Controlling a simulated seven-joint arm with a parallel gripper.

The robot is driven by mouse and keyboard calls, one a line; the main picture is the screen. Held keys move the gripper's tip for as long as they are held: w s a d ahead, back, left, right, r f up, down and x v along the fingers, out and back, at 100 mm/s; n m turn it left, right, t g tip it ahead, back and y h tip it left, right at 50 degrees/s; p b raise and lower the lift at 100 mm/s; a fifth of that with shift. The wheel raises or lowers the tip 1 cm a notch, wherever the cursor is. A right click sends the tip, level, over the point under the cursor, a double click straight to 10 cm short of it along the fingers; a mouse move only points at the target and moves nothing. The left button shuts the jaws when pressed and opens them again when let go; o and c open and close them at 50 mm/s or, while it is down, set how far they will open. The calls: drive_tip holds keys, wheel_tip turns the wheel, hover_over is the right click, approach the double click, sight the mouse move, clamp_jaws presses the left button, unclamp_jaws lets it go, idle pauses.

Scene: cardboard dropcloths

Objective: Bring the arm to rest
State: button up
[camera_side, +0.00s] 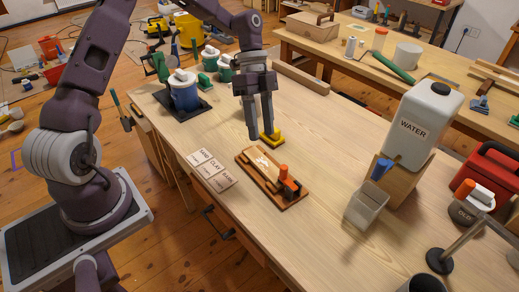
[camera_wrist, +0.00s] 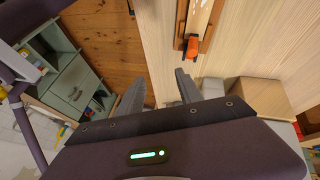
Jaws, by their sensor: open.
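My gripper (camera_side: 261,131) is in the side view, pointing down above the wooden workbench (camera_side: 330,185). Its two fingers are apart, and nothing shows between them. The fingers look close to a yellow block (camera_side: 271,136) on the bench; I cannot tell whether they touch it. In the wrist view my gripper (camera_wrist: 160,84) shows its two separate fingers, with the bench edge and the wooden floor beyond them. A wooden board with an orange-capped item (camera_side: 285,170) lies in front of the gripper.
Three labelled cards (camera_side: 213,170) lie left of the board. A blue pot (camera_side: 184,92) stands on a dark tray at the back left. A white water jug (camera_side: 423,125) sits on a wooden stand at right, beside a clear container (camera_side: 366,207). The bench front centre is clear.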

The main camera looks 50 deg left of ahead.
drive_tip(key=s+d+r+n+t+y, duration=0.2)
drive_tip(key=s+r+n+t+y, duration=0.35)
drive_tip(key=s+r, duration=0.85)
drive_tip(key=s+r+n+t, duration=0.3)
drive_tip(key=s+n, duration=0.6)
drive_tip(key=n, duration=0.1)
drive_tip(key=shift+s+d+r, duration=0.15)
drive_tip(key=shift+s+r, duration=0.05)
drive_tip(key=shift+s, duration=0.1)
